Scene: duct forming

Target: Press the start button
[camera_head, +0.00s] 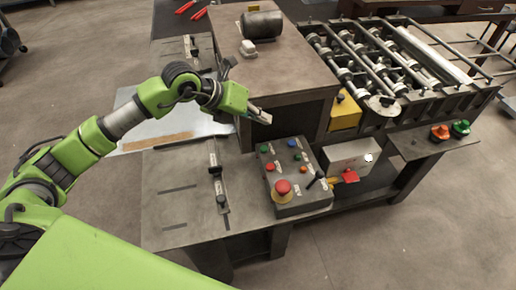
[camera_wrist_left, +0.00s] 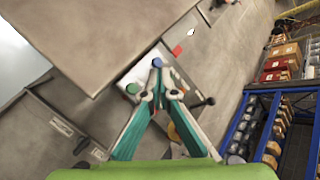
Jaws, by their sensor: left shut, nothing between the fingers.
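A grey control box (camera_head: 308,200) sits on the machine's front table. It has a green button (camera_head: 264,148) at its far left, a blue button (camera_head: 291,143), several smaller buttons and a big red mushroom button (camera_head: 283,187). My left gripper (camera_head: 265,117) is shut and empty, above and beyond the box's far end, apart from the buttons in the head view. In the left wrist view its closed fingertips (camera_wrist_left: 158,92) lie over the box, with the green button (camera_wrist_left: 132,88) left of them and the blue button (camera_wrist_left: 157,62) just above. No button label is readable. My right gripper is not in view.
The raised machine block (camera_head: 285,65) stands just behind the gripper. A dark lever (camera_head: 318,180) rises at the box's right edge. A white box (camera_head: 348,157) with a red part stands to the right. Orange and green knobs (camera_head: 460,127) sit farther right.

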